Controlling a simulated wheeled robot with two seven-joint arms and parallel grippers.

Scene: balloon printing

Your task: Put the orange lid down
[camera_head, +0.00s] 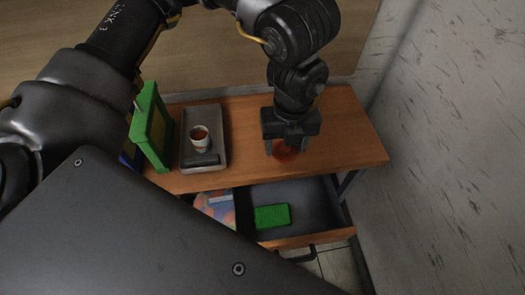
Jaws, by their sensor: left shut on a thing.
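The orange lid (284,155) is a small dark reddish-orange round thing over the right part of the wooden table top. My left gripper (287,148) points down from above and is shut on the lid, with its fingers covering part of it. I cannot tell whether the lid touches the table or hangs just above it. My right gripper is not in view.
A grey tray (219,125) holds a white cup (199,134) with reddish-brown contents. A green frame (143,128) stands left of it. The desk (345,125) has bare wood right of my gripper. Below, an open drawer (307,203) holds a green block (272,215) and a colourful patterned item (215,208).

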